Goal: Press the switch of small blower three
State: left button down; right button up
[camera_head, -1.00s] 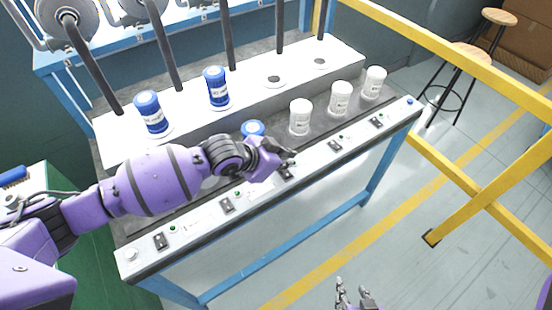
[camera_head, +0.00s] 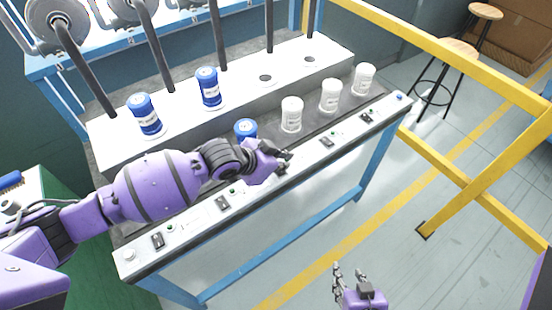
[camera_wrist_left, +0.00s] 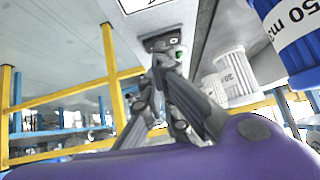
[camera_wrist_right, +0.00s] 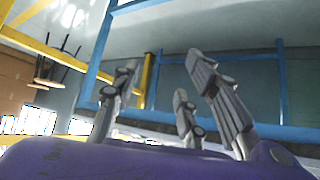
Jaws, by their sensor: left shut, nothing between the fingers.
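The front control panel (camera_head: 190,223) carries a row of small dark switches with green lights. My left gripper (camera_head: 286,157) is at the third switch (camera_head: 281,170) from the left and partly covers it. In the left wrist view the closed, empty fingers (camera_wrist_left: 163,65) point at a dark switch (camera_wrist_left: 163,42) with a green light (camera_wrist_left: 177,54) beside it. I cannot tell whether they touch it. The label of this switch is not readable. My right gripper (camera_head: 350,275) is open and empty, low in front of the bench; its spread fingers show in the right wrist view (camera_wrist_right: 165,90).
Blue canisters (camera_head: 147,115) and white canisters (camera_head: 329,96) stand behind the panel. A blue canister (camera_head: 246,128) is close behind my left wrist. Dark pipes (camera_head: 158,47) rise from the bench. A yellow rail (camera_head: 440,45) runs at the right. The floor in front is clear.

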pick_arm(q)
jog(key=shift+r, duration=0.15)
jog(key=r, duration=0.2)
jog(key=w+r+p, duration=0.1)
jog(key=r, duration=0.1)
jog(key=shift+d+r, duration=0.1)
jog(key=shift+r, duration=0.15)
jog(key=a+v, duration=0.1)
jog(key=v, duration=0.9)
jog(key=shift+f, duration=0.35)
pick_arm(e)
jog(key=shift+s+a+r, duration=0.15)
jog(key=shift+s+a, duration=0.25)
jog(key=shift+c, duration=0.4)
